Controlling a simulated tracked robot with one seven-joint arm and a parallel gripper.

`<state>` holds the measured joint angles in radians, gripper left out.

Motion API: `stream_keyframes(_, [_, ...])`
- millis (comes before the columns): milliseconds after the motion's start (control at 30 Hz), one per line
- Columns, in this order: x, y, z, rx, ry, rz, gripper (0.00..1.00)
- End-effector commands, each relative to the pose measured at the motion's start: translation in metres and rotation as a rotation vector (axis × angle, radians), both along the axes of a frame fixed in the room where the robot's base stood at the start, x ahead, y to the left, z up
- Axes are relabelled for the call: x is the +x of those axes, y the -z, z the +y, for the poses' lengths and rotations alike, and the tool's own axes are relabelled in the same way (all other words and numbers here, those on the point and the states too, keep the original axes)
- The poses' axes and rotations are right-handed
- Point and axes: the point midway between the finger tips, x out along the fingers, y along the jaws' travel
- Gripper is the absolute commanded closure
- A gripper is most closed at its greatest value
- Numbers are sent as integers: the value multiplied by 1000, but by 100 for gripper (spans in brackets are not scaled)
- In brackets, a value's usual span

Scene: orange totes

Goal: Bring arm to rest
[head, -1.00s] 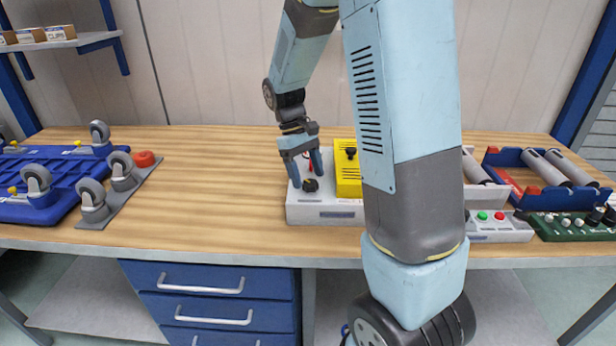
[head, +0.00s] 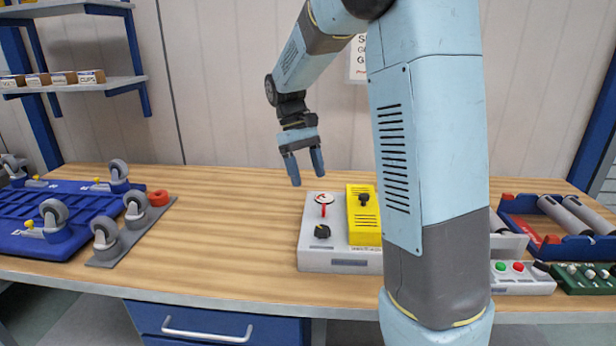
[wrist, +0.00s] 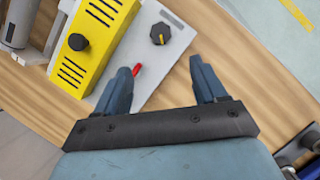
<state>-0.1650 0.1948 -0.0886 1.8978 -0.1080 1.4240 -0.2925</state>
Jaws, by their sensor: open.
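My gripper (head: 306,178) is open and empty, with its two blue fingers pointing down. It hangs above the workbench, up and slightly left of a grey control box (head: 340,262). The box carries a red lever (head: 323,203), a black knob (head: 322,231) and a yellow block (head: 362,217) with its own black knob. In the wrist view my open fingers (wrist: 162,85) show with the red lever (wrist: 137,70) close to the left fingertip in the picture. I cannot tell their true distance there. My upper arm hides the right part of the box in the head view.
The wooden bench (head: 230,200) is clear left of the box. A blue caster platform (head: 75,215) stands at the left. At the right are a blue tray with rollers (head: 560,225), a red-and-green button box (head: 520,278) and a green board (head: 588,277).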

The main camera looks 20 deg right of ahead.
Motion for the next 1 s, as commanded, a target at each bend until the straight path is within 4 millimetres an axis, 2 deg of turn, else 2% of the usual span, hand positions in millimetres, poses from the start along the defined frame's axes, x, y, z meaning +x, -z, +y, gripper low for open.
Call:
stream_keyframes(300, [-1, 0, 0, 0, 1, -2, 29])
stream_keyframes(467, [-10, -9, -2, 7, 15, -38, 29])
stream_keyframes(1000, [-89, -56, -13, 65, 132, -320, 29])
